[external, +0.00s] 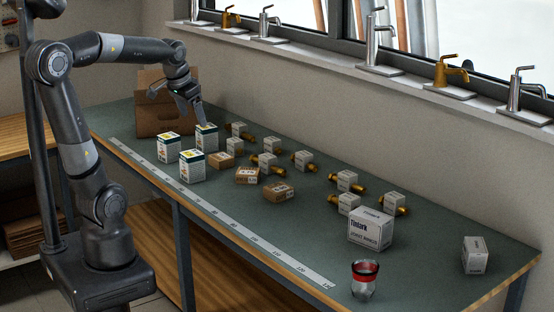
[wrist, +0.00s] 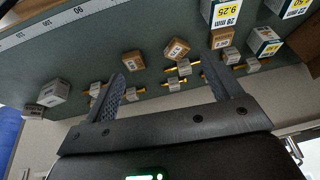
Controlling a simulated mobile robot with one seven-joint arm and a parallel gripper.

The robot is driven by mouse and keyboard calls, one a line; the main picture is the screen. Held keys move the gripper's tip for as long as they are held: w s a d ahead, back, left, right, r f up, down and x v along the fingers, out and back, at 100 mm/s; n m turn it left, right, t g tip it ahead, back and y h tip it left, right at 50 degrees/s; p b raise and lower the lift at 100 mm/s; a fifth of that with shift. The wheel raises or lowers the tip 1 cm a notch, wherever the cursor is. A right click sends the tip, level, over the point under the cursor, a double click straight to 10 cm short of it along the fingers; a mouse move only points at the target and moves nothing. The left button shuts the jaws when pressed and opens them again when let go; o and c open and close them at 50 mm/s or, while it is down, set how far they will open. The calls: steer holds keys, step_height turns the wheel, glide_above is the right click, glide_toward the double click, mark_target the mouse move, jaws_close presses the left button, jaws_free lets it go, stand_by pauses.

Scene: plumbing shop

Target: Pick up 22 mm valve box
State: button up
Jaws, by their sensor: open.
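Several small white-grey boxes with brass valve pieces beside them stand on the green bench top, among them one valve box (external: 347,181) right of the brown boxes. I cannot read which one is marked 22 mm. In the wrist view, valve boxes (wrist: 184,67) show beyond and between the fingers. My gripper (external: 193,114) is open and empty, pointing down above the far left of the bench, close above a white-green carton (external: 206,140). Its two fingers (wrist: 163,75) also show spread apart in the wrist view. A carton there (wrist: 222,13) reads 28 mm.
Two more white-green cartons (external: 192,168) and several brown boxes (external: 247,176) stand nearby. A large cardboard box (external: 155,118) is behind my gripper. A joint rings box (external: 370,230), a red-banded cup (external: 364,281) and a white box (external: 475,256) stand right.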

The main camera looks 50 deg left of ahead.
steer(key=w+a+f+g, duration=0.2)
steer(key=w+a, duration=0.6)
steer(key=a, duration=0.3)
steer(key=g, duration=0.2)
glide_above(168, 136)
steer(key=shift+n+h, duration=0.3)
steer(key=shift+h, duration=0.1)
steer(key=f, duration=1.2)
steer(key=shift+w+a+f, duration=0.1)
steer(key=shift+a+f, duration=0.1)
step_height(168, 136, down, 5)
steer(key=shift+r, duration=0.15)
steer(key=shift+w+a+f, duration=0.1)
steer(key=shift+w+f, duration=0.05)
steer(key=shift+f, duration=2.95)
steer(key=shift+c, duration=0.3)
steer(key=shift+r, duration=0.1)
steer(key=c, duration=1.2)
